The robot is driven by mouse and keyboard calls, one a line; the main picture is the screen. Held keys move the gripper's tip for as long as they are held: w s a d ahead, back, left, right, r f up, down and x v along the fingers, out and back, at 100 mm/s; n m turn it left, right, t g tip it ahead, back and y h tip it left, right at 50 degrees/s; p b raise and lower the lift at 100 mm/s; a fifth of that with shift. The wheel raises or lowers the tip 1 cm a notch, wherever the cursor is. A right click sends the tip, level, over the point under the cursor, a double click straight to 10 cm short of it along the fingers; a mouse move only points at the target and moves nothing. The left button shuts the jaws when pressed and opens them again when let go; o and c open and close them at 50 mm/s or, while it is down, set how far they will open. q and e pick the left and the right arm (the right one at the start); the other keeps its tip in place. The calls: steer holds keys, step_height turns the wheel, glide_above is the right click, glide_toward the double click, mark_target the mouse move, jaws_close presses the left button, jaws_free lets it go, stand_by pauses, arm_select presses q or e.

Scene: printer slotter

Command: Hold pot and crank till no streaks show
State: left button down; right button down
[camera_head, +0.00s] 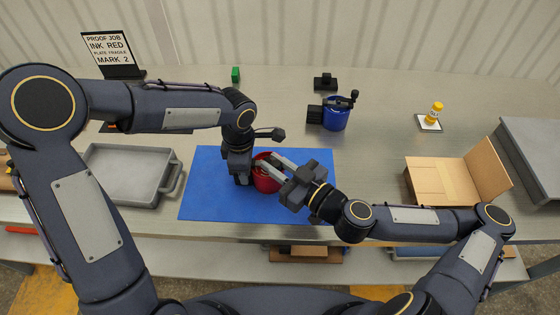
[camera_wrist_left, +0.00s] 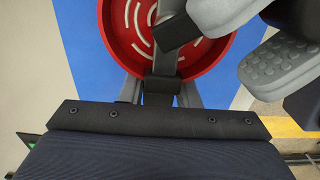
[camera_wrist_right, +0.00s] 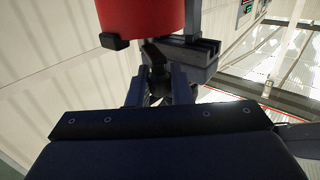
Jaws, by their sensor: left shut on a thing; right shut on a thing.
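A red pot (camera_head: 268,182) stands upright on the blue mat (camera_head: 205,190). In the left wrist view the pot (camera_wrist_left: 112,40) shows red inside with several white curved streaks (camera_wrist_left: 137,20). A grey crank bar crosses its mouth. My left gripper (camera_head: 243,178) points down at the pot's left side, shut on its dark handle, which it largely hides. My right gripper (camera_head: 272,162) reaches over the pot from the right, shut on the crank. The right wrist view shows the pot's outer wall (camera_wrist_right: 140,15).
A blue pot (camera_head: 336,120) with its own crank stands behind the mat. A grey tray (camera_head: 125,190) lies left, a sign (camera_head: 108,45) back left. A black block (camera_head: 325,82) and green block (camera_head: 235,74) sit behind.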

steer(key=m+t+h, duration=0.1)
steer(key=a+m+t+h, duration=0.1)
steer(key=h, duration=0.1)
steer(key=m+t+h, duration=0.1)
steer(key=m+t, duration=0.1)
steer(key=shift+s+a+h, duration=0.2)
steer(key=shift+a+h, duration=0.1)
steer(key=shift+h, duration=0.1)
steer(key=shift+a+m+t+h, duration=0.25)
steer(key=shift+m+t+h, duration=0.45)
steer(key=shift+m+h, duration=0.65)
steer(key=shift+r+h, duration=0.1)
steer(key=shift+h, duration=0.45)
steer(key=c, duration=1.4)
jaws_free()
steer(key=shift+o, duration=0.2)
steer(key=shift+s, duration=0.1)
